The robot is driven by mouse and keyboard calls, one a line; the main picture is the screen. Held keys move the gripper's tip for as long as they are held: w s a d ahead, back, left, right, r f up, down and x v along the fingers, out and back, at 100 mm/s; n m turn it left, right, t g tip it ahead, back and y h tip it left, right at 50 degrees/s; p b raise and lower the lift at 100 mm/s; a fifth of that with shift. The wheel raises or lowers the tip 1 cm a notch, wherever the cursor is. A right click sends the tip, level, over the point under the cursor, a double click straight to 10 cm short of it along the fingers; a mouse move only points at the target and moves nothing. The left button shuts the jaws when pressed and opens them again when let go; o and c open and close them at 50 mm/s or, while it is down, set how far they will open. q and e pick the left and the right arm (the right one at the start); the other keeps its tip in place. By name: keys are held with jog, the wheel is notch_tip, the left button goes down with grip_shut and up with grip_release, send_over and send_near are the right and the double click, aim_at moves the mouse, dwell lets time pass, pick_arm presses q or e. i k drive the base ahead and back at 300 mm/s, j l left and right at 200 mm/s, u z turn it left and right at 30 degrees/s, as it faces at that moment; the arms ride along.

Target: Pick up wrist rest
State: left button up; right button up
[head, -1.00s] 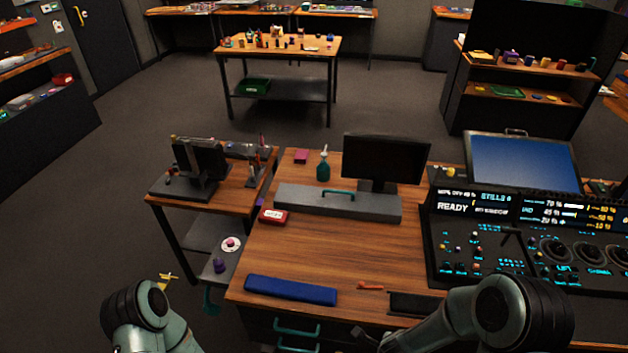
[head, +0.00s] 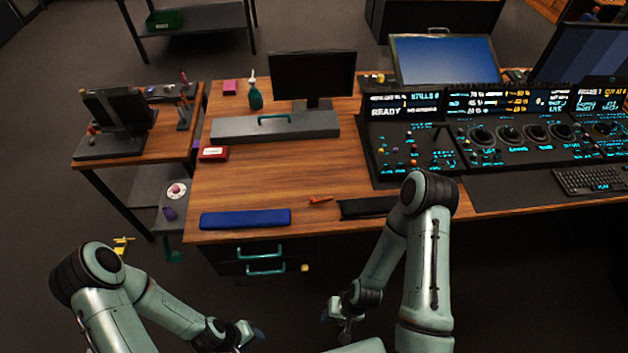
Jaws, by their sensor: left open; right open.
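A long blue padded bar, which looks like the wrist rest (head: 245,219), lies flat along the front edge of the wooden desk (head: 265,180), left of centre. My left gripper (head: 254,338) is open and empty, low in front of the desk, below the bar in the picture. My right gripper (head: 345,330) is open and empty, in front of the desk and right of the bar. Both are apart from the bar. Nothing covers the bar.
A small orange-red tool (head: 320,200) and a flat black piece (head: 366,207) lie right of the bar. The control panel (head: 420,152) is at right. Drawer handles (head: 265,262) protrude from the desk front.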

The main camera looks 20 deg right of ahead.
aim_at(374, 206)
jog(key=z, duration=1.3)
jog(key=l+u, duration=0.1)
jog(key=u, duration=0.35)
jog(key=i+l+u, duration=0.1)
jog(key=u, duration=0.3)
jog(key=l+u, duration=0.2)
jog(key=u, duration=0.25)
jog(key=l+u, duration=0.15)
jog(key=u, duration=0.3)
jog(key=k+l+u, duration=0.1)
jog(key=l+u, duration=0.15)
jog(key=k+l+u, duration=0.2)
jog(key=l, duration=0.2)
jog(key=l+u, duration=0.25)
jog(key=k+l+u, duration=0.15)
jog(key=k+l, duration=0.15)
jog(key=l, duration=0.2)
jog(key=k+l+u, duration=0.15)
jog(key=k+l, duration=0.35)
jog(key=l, duration=0.2)
jog(key=k+l, duration=0.15)
jog(key=l, duration=0.2)
jog(key=k+l, duration=0.1)
jog(key=l, duration=0.2)
